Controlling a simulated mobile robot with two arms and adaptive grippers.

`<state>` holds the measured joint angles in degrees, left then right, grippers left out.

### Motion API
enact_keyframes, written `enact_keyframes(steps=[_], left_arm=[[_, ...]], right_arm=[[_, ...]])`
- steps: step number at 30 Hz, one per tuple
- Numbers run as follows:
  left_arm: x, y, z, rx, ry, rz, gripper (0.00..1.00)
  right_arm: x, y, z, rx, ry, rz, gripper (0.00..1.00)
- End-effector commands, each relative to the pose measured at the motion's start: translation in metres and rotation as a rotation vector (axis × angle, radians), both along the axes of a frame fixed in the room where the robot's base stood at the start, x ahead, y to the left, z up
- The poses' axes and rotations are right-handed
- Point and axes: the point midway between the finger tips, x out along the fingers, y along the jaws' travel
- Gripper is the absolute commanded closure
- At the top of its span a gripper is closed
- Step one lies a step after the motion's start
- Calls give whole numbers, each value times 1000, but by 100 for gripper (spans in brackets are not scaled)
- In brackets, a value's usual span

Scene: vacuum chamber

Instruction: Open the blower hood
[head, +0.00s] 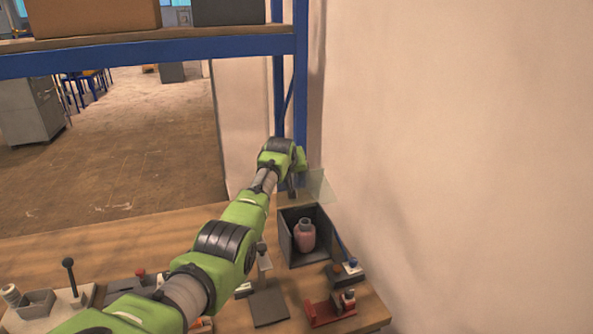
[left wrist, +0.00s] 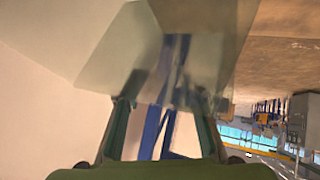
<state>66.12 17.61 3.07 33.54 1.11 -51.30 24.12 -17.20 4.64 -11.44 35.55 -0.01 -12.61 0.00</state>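The blower hood is a dark open-topped box (head: 290,247) at the right part of the bench, with a pink bottle (head: 305,236) inside. A clear, faintly greenish panel (head: 319,186), which looks like its lid, stands raised above the box's back edge. In the left wrist view the panel (left wrist: 120,45) spans the area in front of the fingertips. My left gripper (head: 293,183) is behind the box, beside the panel. Its two fingers are spread apart in the wrist view (left wrist: 168,90); contact with the panel cannot be told. My right gripper is not in view.
A wooden bench (head: 120,243) carries a red fixture (head: 328,310), a dark flat plate (head: 268,307) and a lever device (head: 70,285) at left. A blue shelf frame (head: 299,80) and the wall (head: 450,150) stand close to the gripper and box.

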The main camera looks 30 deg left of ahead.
Motion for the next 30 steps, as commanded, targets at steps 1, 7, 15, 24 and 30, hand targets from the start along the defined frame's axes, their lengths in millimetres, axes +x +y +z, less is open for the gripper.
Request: enact_keyframes(steps=[1,7,15,24,30], left_arm=[[1,0,2,1,-3,-1,65],[1,-1,4,0,-8,-1,65],[-7,-4,14,1,-11,-1,65],[-31,-11,34,3,-11,-1,65],[-51,-18,51,1,-9,1,65]], right_arm=[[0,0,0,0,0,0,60],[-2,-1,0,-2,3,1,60],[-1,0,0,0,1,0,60],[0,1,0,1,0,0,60],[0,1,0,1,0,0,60]])
